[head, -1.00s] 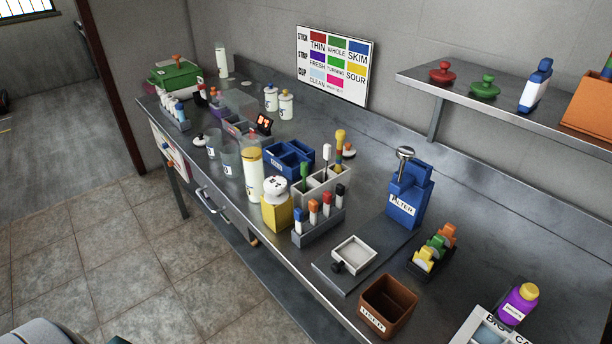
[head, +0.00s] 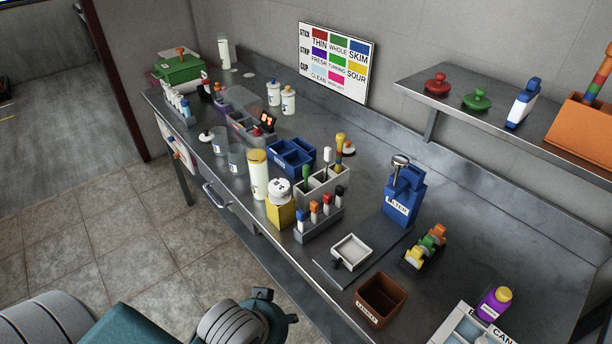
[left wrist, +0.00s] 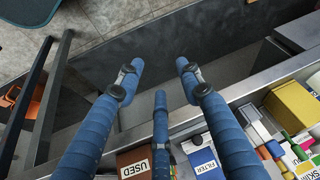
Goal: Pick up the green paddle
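In the head view a green-headed stick (head: 305,172), which looks like the green paddle, stands upright in a light-grey compartment holder (head: 326,187) near the middle of the bench. A white-headed stick (head: 327,156) and a striped one (head: 340,146) stand beside it. In the left wrist view my left gripper (left wrist: 159,74) has its blue fingers spread apart with nothing between them. It is away from the paddle, over the bench's front edge side. My right gripper is not in view.
A rack of coloured markers (head: 319,221) and a yellow block (head: 281,212) stand in front of the holder. The blue filter box (head: 402,206) and brown bin (head: 380,300) are to the right.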

